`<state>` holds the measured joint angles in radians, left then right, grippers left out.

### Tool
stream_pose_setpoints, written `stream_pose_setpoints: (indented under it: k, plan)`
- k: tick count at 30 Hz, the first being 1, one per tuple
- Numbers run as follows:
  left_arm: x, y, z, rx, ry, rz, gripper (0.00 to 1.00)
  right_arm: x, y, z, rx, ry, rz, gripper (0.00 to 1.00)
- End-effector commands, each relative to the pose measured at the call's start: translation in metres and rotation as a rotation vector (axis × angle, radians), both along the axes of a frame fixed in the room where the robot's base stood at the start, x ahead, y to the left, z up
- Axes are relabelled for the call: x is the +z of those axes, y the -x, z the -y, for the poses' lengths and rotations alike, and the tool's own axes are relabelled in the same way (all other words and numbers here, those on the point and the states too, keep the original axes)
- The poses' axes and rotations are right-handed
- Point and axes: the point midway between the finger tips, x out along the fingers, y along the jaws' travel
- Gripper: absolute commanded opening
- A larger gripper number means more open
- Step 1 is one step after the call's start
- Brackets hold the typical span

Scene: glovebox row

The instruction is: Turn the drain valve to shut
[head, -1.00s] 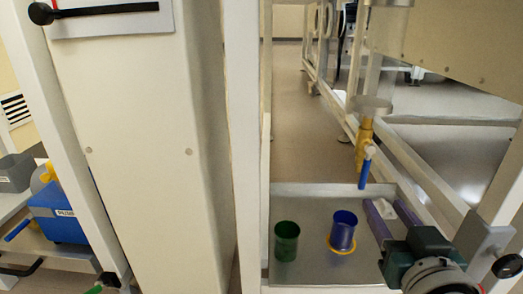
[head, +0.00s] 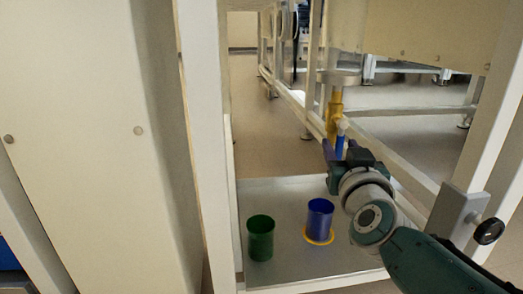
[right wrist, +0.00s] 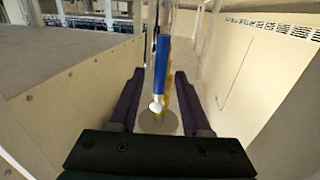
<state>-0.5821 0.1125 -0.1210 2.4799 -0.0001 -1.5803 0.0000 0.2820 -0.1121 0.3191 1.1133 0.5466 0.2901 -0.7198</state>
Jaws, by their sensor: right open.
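The drain valve has a brass body (head: 335,108) on a vertical pipe under the glovebox and a blue lever (head: 340,146). In the head view the lever hangs down from the brass body, roughly along the pipe. My right gripper (head: 338,155) is at the lever and hides its lower end. In the right wrist view the blue lever (right wrist: 162,65) shows between the two dark purple fingers of the open gripper (right wrist: 159,78), with a gap on each side. A pale rounded piece shows at one end of the lever. My left gripper is not in view.
A metal tray (head: 283,248) lies below the valve. It bears a green cup (head: 260,238) and a blue cup (head: 319,219) by a yellow ring (head: 318,238). A white frame post (head: 204,150) stands left, and a post with a black knob (head: 489,231) stands right.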

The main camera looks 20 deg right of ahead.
Motion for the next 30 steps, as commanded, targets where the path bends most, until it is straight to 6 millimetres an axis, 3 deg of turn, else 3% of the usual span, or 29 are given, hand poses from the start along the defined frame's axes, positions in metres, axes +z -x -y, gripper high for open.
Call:
stream_pose_setpoints:
  k: [7, 19, 30]
  plan:
    - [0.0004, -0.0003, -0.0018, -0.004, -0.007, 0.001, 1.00, 0.0006, -0.0005, 0.0003, 0.000, 0.001, 0.000, 0.46]
    - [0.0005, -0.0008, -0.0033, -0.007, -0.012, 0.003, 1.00, 0.0004, -0.0002, 0.0002, 0.000, 0.001, 0.000, 0.01]
    - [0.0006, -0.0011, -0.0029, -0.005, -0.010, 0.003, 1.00, 0.0003, -0.0001, 0.0002, 0.000, 0.001, 0.000, 0.00]
